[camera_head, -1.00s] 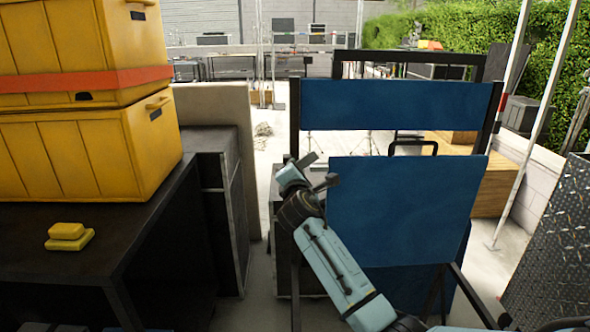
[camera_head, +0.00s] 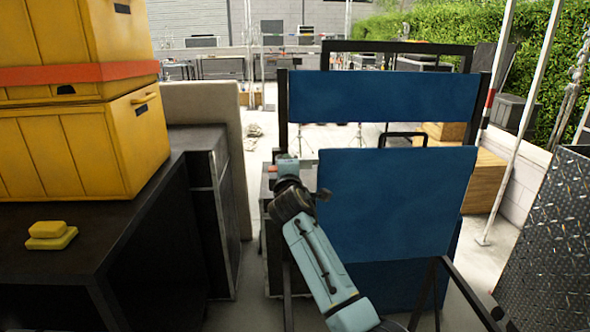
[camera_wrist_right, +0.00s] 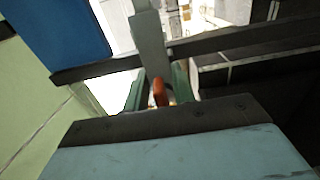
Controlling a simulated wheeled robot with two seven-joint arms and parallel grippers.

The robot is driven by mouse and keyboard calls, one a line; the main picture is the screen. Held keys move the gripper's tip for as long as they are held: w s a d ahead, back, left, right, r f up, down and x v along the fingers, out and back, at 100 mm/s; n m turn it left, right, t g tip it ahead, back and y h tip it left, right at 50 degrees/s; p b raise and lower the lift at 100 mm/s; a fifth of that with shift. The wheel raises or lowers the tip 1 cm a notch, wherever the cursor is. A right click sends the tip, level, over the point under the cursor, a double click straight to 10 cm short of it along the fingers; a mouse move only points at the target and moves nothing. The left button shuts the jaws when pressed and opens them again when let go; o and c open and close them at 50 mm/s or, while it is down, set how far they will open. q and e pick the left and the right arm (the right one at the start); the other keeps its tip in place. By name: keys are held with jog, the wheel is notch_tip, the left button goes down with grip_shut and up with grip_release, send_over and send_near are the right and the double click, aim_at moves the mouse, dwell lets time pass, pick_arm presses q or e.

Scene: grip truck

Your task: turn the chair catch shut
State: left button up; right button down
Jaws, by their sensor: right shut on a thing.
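The chair has a blue back band (camera_head: 380,97) and a larger blue panel (camera_head: 395,205) on a black frame (camera_head: 282,108), seen in the head view. My right gripper (camera_head: 286,162) is at the chair's left upright, beside the panel's upper left corner. In the right wrist view my right gripper (camera_wrist_right: 157,88) is shut on a small orange-red piece, the catch (camera_wrist_right: 159,93). A dark frame bar (camera_wrist_right: 230,38) crosses just beyond the fingers. The rest of the catch is hidden by the fingers. My left gripper is out of view.
Yellow crates (camera_head: 80,150) and a small yellow item (camera_head: 50,236) rest on a black case (camera_head: 100,240) at the left. A tread-plate panel (camera_head: 550,240) and a pale pole (camera_head: 520,130) stand at the right. Pale floor shows beyond the chair.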

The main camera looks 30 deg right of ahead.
dwell(0.4)
jog(key=c, duration=1.5)
grip_release()
jog(key=shift+s, duration=0.1)
jog(key=v, duration=1.3)
jog(key=shift+s+a, duration=0.1)
jog(key=shift+a, duration=0.05)
jog(key=shift+f, duration=0.1)
